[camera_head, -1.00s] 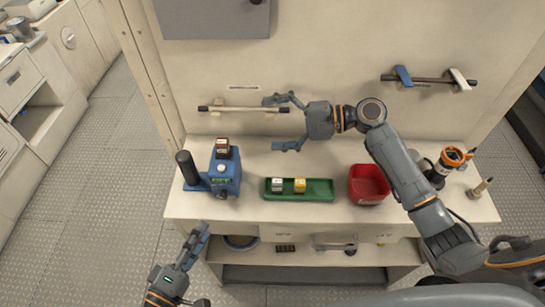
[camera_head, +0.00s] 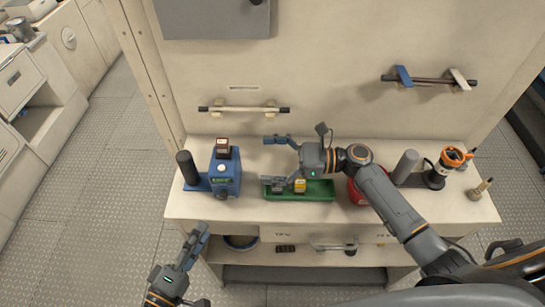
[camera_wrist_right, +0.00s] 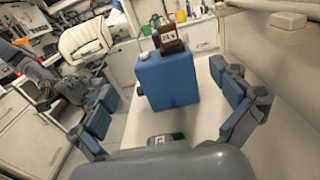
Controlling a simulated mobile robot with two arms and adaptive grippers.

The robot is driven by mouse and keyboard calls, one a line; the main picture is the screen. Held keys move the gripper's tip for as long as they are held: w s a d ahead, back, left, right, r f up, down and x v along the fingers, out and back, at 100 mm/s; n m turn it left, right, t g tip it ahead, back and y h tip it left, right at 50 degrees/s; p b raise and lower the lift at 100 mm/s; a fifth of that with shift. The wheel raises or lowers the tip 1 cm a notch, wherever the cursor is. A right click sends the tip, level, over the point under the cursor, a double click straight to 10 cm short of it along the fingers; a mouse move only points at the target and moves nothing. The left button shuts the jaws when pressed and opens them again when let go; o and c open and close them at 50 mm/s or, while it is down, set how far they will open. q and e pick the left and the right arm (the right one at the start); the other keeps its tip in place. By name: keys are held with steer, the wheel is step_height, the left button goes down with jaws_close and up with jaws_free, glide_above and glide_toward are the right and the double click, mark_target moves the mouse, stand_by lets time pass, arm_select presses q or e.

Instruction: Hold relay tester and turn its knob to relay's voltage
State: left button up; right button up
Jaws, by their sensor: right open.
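The relay tester (camera_head: 226,178) is a blue box upright on the bench at the left, with a pale round knob (camera_head: 222,168) and a small green display on its front. A dark cylindrical handle (camera_head: 185,162) stands at its left. A dark red-brown relay (camera_head: 222,146) sits on top; its white label shows in the right wrist view (camera_wrist_right: 168,38) and seems to read 24 V. My right gripper (camera_head: 274,160) is open and empty, right of the tester, fingers pointing towards it. My left gripper (camera_head: 190,246) is low, off the bench's front edge, apart from the tester; its opening is unclear.
A green tray (camera_head: 322,192) with a yellow block (camera_head: 299,185) lies under my right gripper. A red bin (camera_head: 356,192) is partly hidden by my right arm. An orange-topped tool (camera_head: 452,158) stands at the right. A wall rail (camera_head: 243,109) is above the bench.

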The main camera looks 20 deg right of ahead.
mark_target(216, 159)
steer(key=x, duration=1.2)
steer(key=shift+a, duration=0.2)
steer(key=c, duration=1.2)
steer(key=shift+o, duration=0.2)
arm_select(q)
steer(key=shift+o, duration=0.6)
